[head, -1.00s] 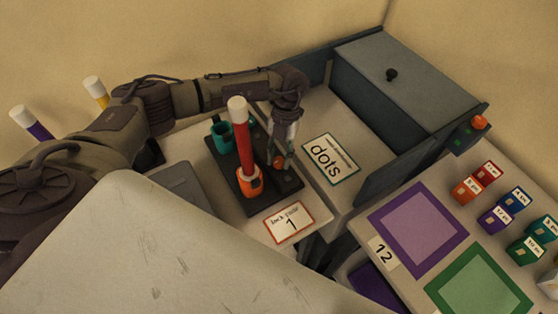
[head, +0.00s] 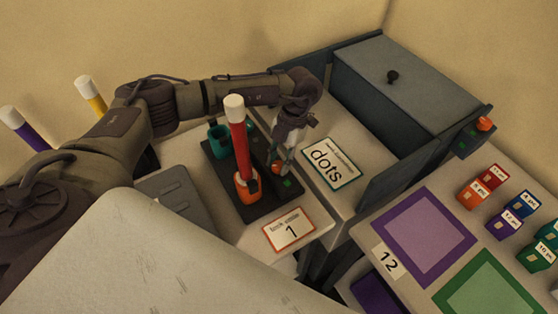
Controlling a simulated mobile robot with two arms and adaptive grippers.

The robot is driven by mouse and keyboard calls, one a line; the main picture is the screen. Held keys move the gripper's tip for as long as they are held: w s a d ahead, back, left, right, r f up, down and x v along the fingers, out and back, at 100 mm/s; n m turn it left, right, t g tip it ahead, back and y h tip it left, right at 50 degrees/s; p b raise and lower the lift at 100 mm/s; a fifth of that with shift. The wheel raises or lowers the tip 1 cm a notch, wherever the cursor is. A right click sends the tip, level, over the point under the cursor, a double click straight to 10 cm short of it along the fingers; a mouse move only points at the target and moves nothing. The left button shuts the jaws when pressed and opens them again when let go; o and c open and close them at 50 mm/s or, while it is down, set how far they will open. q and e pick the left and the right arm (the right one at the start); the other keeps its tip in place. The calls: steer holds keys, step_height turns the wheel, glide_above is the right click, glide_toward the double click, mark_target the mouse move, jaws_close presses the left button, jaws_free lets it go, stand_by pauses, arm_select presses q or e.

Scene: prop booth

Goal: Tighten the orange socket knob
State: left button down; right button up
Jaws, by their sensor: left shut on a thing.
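The orange socket (head: 247,187) stands on a dark base plate (head: 262,208) and holds an upright red tube (head: 240,145) with a white cap. The small orange knob (head: 277,168) is on the same plate, right of the socket. My left gripper (head: 281,163) points down from above and is shut on the knob, covering part of it. A small green light (head: 287,183) glows on the plate beside the knob. My right gripper is not in view.
A teal socket (head: 218,136) stands empty behind the red tube. A grey box (head: 400,85), purple mat (head: 424,236) and coloured blocks (head: 472,194) are further right.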

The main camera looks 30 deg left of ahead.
arm_select(q)
steer(key=c, duration=0.8)
jaws_free()
steer(key=v, duration=1.2)
steer(key=shift+r, duration=0.15)
